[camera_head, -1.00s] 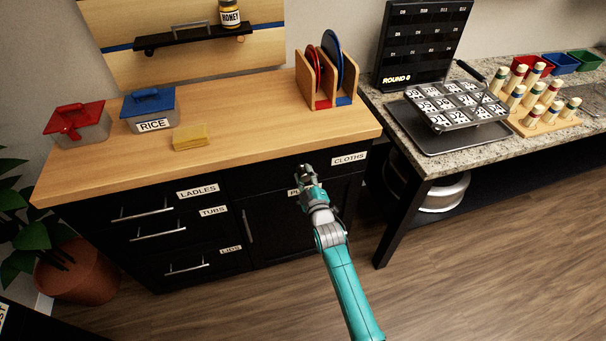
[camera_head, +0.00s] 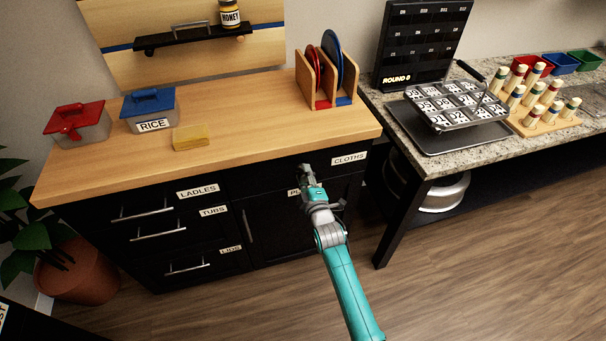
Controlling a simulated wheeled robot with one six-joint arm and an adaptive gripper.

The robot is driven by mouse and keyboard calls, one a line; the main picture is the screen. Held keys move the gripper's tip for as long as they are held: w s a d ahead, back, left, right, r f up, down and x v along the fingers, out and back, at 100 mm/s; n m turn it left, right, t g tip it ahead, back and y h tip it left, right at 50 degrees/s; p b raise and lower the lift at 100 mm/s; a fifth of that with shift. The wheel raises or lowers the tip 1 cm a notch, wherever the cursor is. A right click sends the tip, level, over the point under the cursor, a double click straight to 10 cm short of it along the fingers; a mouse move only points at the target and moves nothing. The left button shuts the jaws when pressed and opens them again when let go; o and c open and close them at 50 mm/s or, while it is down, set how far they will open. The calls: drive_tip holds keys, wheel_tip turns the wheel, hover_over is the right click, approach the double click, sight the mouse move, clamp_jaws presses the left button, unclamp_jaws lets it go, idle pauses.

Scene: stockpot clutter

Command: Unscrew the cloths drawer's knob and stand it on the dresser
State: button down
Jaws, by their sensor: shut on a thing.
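The cloths drawer (camera_head: 335,173) is at the top right of the black dresser, with a white CLOTHS label (camera_head: 349,158) on its front. The drawer looks shut. My gripper (camera_head: 305,170) is at the drawer front, left of the label, with its fingers shut on the knob. The knob itself is hidden by the fingers, so I cannot tell whether it still sits in the drawer front. The dresser's wooden top (camera_head: 240,137) is just above my gripper.
On the dresser top stand a red-lidded container (camera_head: 78,124), a RICE container (camera_head: 150,110), a yellow sponge (camera_head: 191,137) and a plate rack (camera_head: 328,80). The top's front middle is bare. A granite counter (camera_head: 425,163) with a tray stands to the right.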

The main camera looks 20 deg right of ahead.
drive_tip(key=n, duration=0.4)
drive_tip(key=shift+n, duration=0.3)
drive_tip(key=n, duration=0.4)
drive_tip(key=shift+n, duration=0.3)
drive_tip(key=c, duration=0.6)
unclamp_jaws()
drive_tip(key=shift+c, duration=0.2)
